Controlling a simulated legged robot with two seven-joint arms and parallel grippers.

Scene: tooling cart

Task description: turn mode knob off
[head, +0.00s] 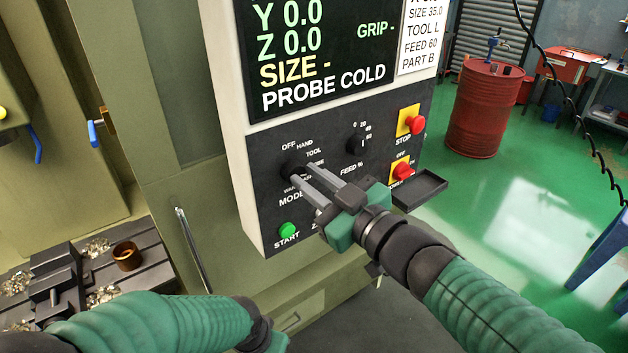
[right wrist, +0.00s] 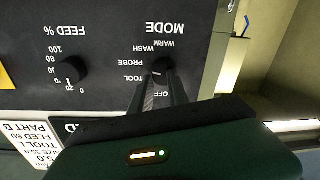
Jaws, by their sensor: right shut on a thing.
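The black mode knob (head: 291,168) is on the dark control panel (head: 345,190), inside a ring of labels including OFF, HAND and TOOL. My right gripper (head: 301,172) has its grey fingers at the knob and is shut on it. In the right wrist view, where the lettering is upside down, the knob (right wrist: 161,72) shows between the fingertips (right wrist: 163,84). The fingers cover part of the knob, so I cannot tell which label it points at. My left gripper (head: 274,342) is mostly cut off at the bottom edge, and its fingers are not visible.
The feed knob (head: 357,144) is right of the mode knob. A red stop button (head: 417,125) and a red switch (head: 403,171) are at the panel's right. A green start button (head: 288,230) is below. A small dark tray (head: 420,188) juts out at right.

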